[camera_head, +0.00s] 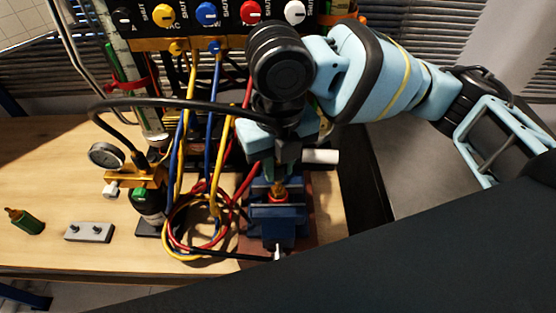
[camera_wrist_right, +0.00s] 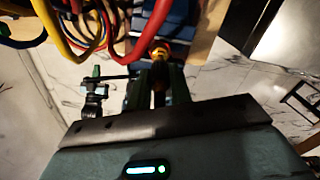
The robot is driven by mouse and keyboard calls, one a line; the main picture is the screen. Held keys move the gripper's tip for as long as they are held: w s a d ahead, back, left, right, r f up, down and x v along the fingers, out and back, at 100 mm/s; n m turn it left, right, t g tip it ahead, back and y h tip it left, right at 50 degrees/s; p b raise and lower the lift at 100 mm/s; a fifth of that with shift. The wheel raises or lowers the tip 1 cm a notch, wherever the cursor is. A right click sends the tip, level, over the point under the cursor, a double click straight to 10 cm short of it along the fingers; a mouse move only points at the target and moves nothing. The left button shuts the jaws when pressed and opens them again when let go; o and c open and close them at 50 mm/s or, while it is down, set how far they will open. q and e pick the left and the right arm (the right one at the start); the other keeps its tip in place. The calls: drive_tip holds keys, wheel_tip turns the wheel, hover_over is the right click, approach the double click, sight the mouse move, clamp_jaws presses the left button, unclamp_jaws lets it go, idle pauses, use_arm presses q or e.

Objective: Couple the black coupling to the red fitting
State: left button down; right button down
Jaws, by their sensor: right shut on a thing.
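The red fitting (camera_head: 278,191) is a small brass piece with a red band, held upright in a blue vise (camera_head: 252,212). My right gripper (camera_head: 272,172) is above the vise, pointing down, with its fingertips close to the fitting. It is shut on the black coupling (camera_wrist_right: 159,97), which shows as a dark piece between the fingers in the right wrist view. The brass top of the fitting (camera_wrist_right: 160,52) appears just beyond it there. The fingers hide most of the coupling in the head view. I cannot tell whether the two touch. My left gripper is not in view.
A black hose (camera_head: 180,103) arches from the gauge assembly (camera_head: 106,155) to my right gripper. Coiled red, yellow and blue hoses (camera_head: 195,232) lie left of the vise. A valve panel (camera_head: 228,14) stands behind. A green bottle (camera_head: 24,220) and grey block (camera_head: 89,232) are at left.

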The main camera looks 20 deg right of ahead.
drive_tip(key=shift+p, duration=0.35)
idle(1.1)
drive_tip(key=shift+f, duration=1.35)
idle(0.9)
drive_tip(key=c, duration=0.9)
unclamp_jaws()
drive_tip(key=shift+o, duration=0.2)
drive_tip(key=shift+r, duration=3.9)
